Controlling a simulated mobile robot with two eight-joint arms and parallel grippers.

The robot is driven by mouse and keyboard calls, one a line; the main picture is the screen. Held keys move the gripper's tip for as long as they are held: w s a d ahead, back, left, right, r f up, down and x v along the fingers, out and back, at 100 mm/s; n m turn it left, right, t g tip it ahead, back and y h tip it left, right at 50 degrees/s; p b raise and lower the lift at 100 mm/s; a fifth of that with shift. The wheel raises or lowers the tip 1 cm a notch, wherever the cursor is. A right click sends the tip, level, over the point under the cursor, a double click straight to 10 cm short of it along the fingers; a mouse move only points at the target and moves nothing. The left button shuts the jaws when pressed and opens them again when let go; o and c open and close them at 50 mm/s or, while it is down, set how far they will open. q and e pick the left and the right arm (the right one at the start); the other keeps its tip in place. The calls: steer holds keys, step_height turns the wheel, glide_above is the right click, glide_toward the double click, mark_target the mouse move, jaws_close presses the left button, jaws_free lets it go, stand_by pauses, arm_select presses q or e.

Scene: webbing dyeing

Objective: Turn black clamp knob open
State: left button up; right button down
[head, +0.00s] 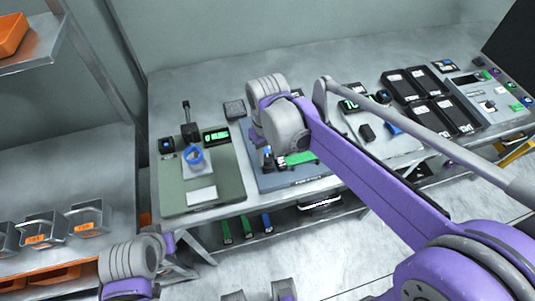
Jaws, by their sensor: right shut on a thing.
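My right arm reaches in from the right. Its gripper (267,157) points down over the blue-grey base plate (308,179) of the middle station and is shut on a small dark part there, which looks like the black clamp knob. My wrist hides most of this part, so its angle cannot be told. A bright green strip (299,158) lies on the plate just right of the fingers. Part of my left arm shows at the bottom left; its gripper is not clearly visible.
A green-grey plate (225,180) to the left carries a blue ring (194,155), a dark upright post (188,124) and a green-lit display (216,137). Black trays (432,119) stand at the right. Metal holders with orange labels (84,222) sit on the left bench.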

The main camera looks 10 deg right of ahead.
mark_target(267, 158)
steer(key=shift+n, duration=1.2)
steer(key=c, duration=0.5)
jaws_free()
steer(key=shift+r, duration=0.15)
step_height(267, 158, up, 11)
steer(key=shift+f+p, duration=0.2)
steer(key=shift+p, duration=0.2)
